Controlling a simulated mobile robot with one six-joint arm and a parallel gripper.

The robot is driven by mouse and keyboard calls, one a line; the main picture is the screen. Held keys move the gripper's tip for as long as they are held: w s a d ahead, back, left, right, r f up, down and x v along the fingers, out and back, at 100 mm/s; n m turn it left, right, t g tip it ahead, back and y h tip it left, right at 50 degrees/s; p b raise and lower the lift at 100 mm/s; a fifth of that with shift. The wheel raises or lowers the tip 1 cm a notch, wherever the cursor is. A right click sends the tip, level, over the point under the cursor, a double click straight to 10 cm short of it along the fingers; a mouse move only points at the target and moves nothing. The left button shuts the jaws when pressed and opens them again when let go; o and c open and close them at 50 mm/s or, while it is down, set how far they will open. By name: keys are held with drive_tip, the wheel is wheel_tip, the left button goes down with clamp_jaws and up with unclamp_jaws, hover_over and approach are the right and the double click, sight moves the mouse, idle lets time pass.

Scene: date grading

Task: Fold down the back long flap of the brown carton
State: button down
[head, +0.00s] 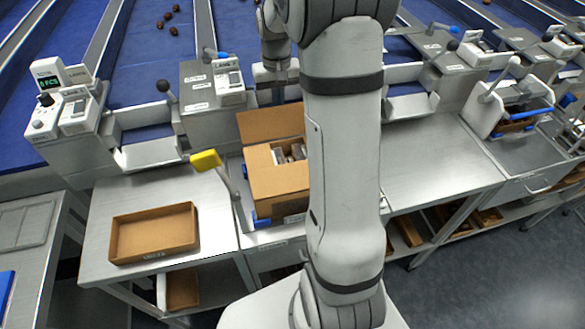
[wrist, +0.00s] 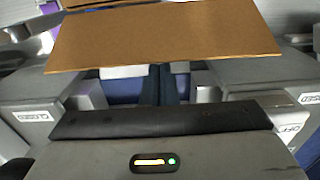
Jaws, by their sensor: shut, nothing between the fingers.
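The brown carton (head: 278,196) stands open in the head view, just left of my arm. Its back long flap (head: 268,124) stands up along the far side. The flap also fills the upper part of the wrist view (wrist: 165,38) as a broad brown panel. Pale packs (head: 290,152) show inside the carton opening. My gripper (head: 278,94) is beyond the flap in the head view, its tip partly hidden there. In the wrist view my gripper (wrist: 160,120) is shut, with nothing held. I cannot tell whether it touches the flap. My arm hides the carton's right side.
A shallow brown tray (head: 153,233) lies on the left bench. A yellow-headed lever (head: 206,160) stands close to the carton's left. Grey lane machines (head: 213,85) line the back, before blue belts. The right bench (head: 430,165) is clear.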

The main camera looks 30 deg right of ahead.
sight(284, 116)
drive_tip(key=shift+s+a+b, duration=0.2)
drive_tip(key=shift+s+b, duration=0.05)
drive_tip(key=shift+s, duration=0.8)
drive_tip(key=shift+s+a+b, duration=0.2)
drive_tip(key=shift+s+a, duration=0.05)
drive_tip(key=shift+s, duration=0.8)
drive_tip(key=shift+s+a+b, duration=0.2)
drive_tip(key=shift+s+b, duration=0.05)
drive_tip(key=shift+s, duration=0.8)
drive_tip(key=shift+s+a+r, duration=0.1)
drive_tip(key=shift+s+r, duration=0.05)
drive_tip(key=shift+s, duration=0.35)
drive_tip(key=shift+s+a+r, duration=0.1)
drive_tip(key=shift+s, duration=0.4)
drive_tip(key=shift+s+a+r+b, duration=0.1)
drive_tip(key=shift+s+a+b, duration=0.05)
drive_tip(key=shift+s, duration=0.55)
drive_tip(key=shift+s+a+b, duration=0.1)
drive_tip(key=shift+s+b, duration=0.05)
drive_tip(key=shift+s, duration=0.55)
